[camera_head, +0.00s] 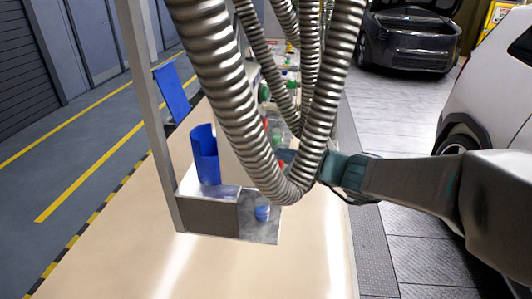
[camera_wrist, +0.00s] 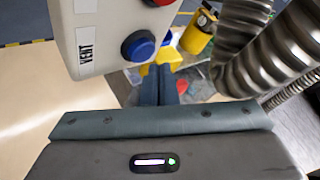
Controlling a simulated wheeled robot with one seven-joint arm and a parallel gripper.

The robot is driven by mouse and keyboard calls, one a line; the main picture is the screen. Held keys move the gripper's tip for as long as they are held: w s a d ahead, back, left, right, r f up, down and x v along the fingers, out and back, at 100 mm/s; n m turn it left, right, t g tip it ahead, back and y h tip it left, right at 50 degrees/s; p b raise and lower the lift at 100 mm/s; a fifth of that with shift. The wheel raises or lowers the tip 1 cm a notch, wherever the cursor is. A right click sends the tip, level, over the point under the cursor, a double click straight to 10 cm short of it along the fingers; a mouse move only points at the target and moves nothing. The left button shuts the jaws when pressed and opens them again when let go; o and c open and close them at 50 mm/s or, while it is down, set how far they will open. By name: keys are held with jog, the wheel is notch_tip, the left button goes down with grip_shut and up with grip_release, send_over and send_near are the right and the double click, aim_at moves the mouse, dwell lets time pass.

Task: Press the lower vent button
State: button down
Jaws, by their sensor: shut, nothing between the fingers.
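In the wrist view a pale control box (camera_wrist: 100,35) fills the upper left. It carries a label reading VENT (camera_wrist: 86,50), turned sideways. Beside the label is a round blue button (camera_wrist: 138,46). Part of a red button (camera_wrist: 160,2) shows at the top edge. My gripper (camera_wrist: 161,75) is shut and empty, its fingers together just below and right of the blue button in the picture. Whether the fingertips touch the button cannot be told; they look apart from it. In the head view metal hoses hide the gripper and most of the box.
Ribbed metal hoses (camera_head: 235,95) hang close in front of my arm, and one (camera_wrist: 245,50) shows at the wrist view's right. A blue holder (camera_head: 206,158) and a small blue cap (camera_head: 262,212) stand on a metal-topped stand by a post (camera_head: 152,110). Cars are at the right.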

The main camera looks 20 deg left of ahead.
jog(key=shift+a, duration=0.1)
jog(key=shift+s+a+b, duration=0.1)
jog(key=shift+a+b, duration=0.25)
jog(key=shift+b, duration=0.05)
jog(key=shift+s+a+b, duration=0.15)
jog(key=shift+a+b, duration=0.2)
jog(key=shift+a, duration=0.15)
dwell(0.8)
dwell(0.4)
jog(key=shift+w+d, duration=0.2)
jog(key=shift+d, duration=0.7)
jog(key=d, duration=0.2)
jog(key=w+d, duration=0.1)
jog(key=d, duration=0.2)
jog(key=shift+w, duration=0.1)
dwell(0.5)
